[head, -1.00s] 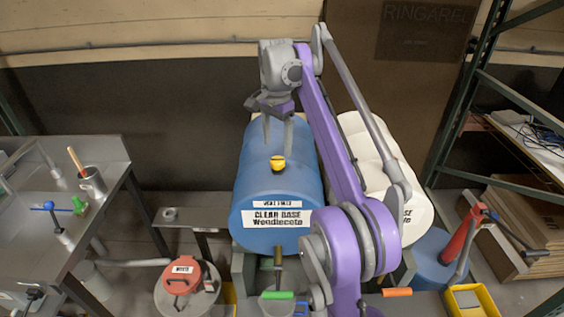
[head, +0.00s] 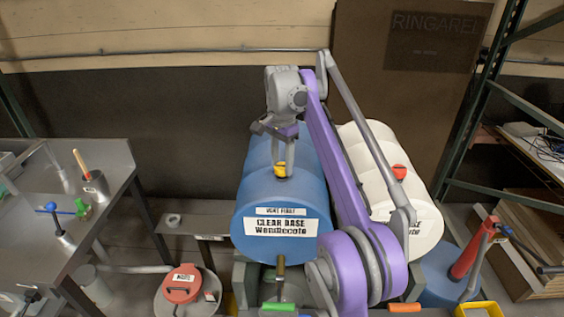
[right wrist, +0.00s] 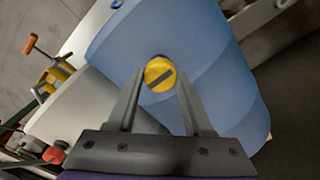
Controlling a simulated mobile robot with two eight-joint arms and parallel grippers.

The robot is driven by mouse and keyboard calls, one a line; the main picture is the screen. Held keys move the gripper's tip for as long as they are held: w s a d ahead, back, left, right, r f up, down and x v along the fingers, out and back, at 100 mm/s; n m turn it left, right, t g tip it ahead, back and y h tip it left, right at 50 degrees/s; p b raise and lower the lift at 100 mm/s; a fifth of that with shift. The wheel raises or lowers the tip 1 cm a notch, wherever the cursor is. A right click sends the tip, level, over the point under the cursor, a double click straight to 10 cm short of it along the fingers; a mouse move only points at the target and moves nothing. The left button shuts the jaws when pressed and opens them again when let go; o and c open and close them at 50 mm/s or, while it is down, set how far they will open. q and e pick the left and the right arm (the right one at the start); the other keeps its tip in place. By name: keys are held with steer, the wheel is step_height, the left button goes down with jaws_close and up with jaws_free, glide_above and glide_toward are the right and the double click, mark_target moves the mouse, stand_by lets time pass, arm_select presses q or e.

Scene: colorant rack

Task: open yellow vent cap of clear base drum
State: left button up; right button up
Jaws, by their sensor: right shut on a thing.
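The clear base drum (head: 262,200) is a blue drum lying on its side, labelled "CLEAR BASE Woodlecote" on its front end. Its yellow vent cap (head: 280,170) sits on top of the drum. In the right wrist view the cap (right wrist: 160,74) is round with a dark slot across it, between the two fingertips. My right gripper (head: 283,162) comes down from above and is shut on the cap; the fingers (right wrist: 158,92) hide its sides in the head view. The cap appears seated on the drum. My left gripper is not in view.
A white drum (head: 375,185) with a red cap (head: 399,172) lies to the right, partly behind my purple right arm. A red-lidded waste can (head: 182,284) stands front left. A metal workbench (head: 105,185) is at left, and green shelving (head: 492,90) at right.

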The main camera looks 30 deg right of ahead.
jaws_close()
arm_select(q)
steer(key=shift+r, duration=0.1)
arm_select(e)
steer(key=n+p, duration=0.1)
steer(key=n, duration=0.3)
steer(key=shift+r+n+p, duration=0.15)
steer(key=shift+n+p, duration=0.15)
steer(key=n+p, duration=0.1)
steer(key=n, duration=0.7)
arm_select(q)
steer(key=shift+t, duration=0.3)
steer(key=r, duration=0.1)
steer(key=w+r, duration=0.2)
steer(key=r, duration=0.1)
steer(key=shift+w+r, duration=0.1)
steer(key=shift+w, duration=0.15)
arm_select(e)
steer(key=n, duration=0.5)
steer(key=shift+n, duration=0.3)
